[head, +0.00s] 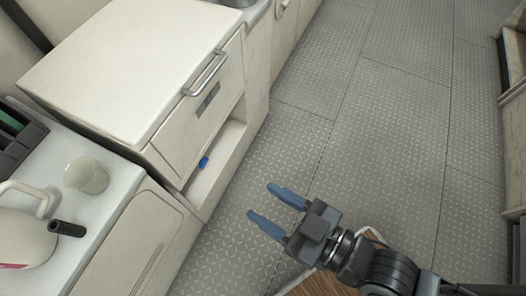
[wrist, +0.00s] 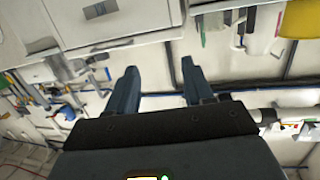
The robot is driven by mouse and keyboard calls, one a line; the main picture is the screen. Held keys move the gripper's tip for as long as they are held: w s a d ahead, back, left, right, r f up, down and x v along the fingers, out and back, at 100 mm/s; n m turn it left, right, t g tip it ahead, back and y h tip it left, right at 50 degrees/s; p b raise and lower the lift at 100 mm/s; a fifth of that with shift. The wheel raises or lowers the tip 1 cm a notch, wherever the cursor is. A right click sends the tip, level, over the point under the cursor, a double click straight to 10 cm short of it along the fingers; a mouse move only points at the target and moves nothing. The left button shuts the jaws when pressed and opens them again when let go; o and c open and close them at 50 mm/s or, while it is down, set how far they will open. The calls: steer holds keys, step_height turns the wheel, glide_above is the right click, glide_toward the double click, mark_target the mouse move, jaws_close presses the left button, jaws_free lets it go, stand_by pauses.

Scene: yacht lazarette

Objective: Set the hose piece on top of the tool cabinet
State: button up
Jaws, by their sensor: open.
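A short black tube, which looks like the hose piece (head: 67,228), lies on the white counter at the lower left of the head view, beside a cream jug. The tool cabinet seems to be the white unit (head: 135,65) with a flat, bare top and a metal drawer handle, at the upper left. My gripper (head: 262,200) is open and empty over the floor, to the right of the cabinet and counter and apart from both. In the wrist view its two blue-grey fingers (wrist: 158,70) stand apart with nothing between them. The hose piece cannot be made out there.
A translucent cup (head: 86,176) and the cream jug (head: 27,238) stand near the hose piece. A dark rack (head: 18,140) is behind them. A small blue item (head: 203,162) sits in the cabinet's open niche. A yellow container (wrist: 298,18) shows in the wrist view.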

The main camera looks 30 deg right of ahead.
steer(key=s+d+r+m+h, duration=0.3)
steer(key=s+d+r+h, duration=0.3)
steer(key=s+d, duration=0.5)
steer(key=shift+s+r+m, duration=0.4)
steer(key=shift+s+r, duration=0.1)
steer(key=shift+r, duration=0.3)
steer(key=shift+s+d+r, duration=0.15)
steer(key=shift+s+r, duration=0.15)
steer(key=shift+r, duration=0.05)
steer(key=shift+c, duration=0.3)
